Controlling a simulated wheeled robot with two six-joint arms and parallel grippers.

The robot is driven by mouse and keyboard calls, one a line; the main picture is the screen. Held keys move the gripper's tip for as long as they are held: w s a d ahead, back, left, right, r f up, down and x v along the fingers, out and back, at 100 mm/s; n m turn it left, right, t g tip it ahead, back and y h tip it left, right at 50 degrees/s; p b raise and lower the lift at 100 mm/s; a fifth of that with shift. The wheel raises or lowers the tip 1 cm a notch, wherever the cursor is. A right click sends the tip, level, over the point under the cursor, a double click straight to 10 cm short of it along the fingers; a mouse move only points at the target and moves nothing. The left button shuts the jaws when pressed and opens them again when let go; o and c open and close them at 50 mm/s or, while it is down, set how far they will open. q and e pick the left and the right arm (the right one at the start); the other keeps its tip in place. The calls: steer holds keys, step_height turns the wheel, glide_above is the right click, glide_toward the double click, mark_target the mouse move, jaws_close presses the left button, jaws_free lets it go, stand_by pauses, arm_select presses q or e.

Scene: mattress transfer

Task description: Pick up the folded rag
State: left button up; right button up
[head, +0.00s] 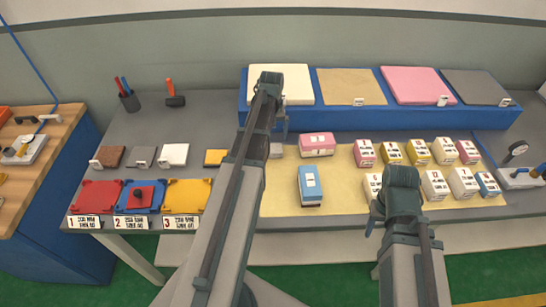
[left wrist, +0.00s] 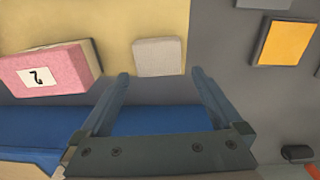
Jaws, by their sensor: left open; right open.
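A small pale grey square pad, which looks like the folded rag (left wrist: 158,57), lies flat at the edge of the yellow mat. In the head view the rag (head: 276,150) shows just right of my left arm, partly hidden by it. My left gripper (left wrist: 160,74) is open and empty, its fingertips apart with the rag just beyond and between them in the left wrist view. No contact with the rag shows. In the head view my left jaws are hidden. My right arm shows at the lower right, but its jaws are out of sight.
A pink box (left wrist: 52,67) lies beside the rag. The blue shelf (head: 330,117) with several mattress pads stands behind. Several small boxes stand on the yellow mat (head: 345,190). A yellow block (head: 215,157) and red, blue and yellow trays (head: 182,207) lie left.

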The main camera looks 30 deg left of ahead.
mark_target(273, 148)
arm_select(q)
steer(key=shift+f, duration=0.25)
steer(key=f+b, duration=0.5)
steer(key=shift+s+d, duration=0.25)
steer(key=shift+d, duration=0.1)
steer(key=c, duration=1.1)
steer(key=shift+r, duration=0.1)
step_height(273, 148, up, 10)
steer(key=p, duration=1)
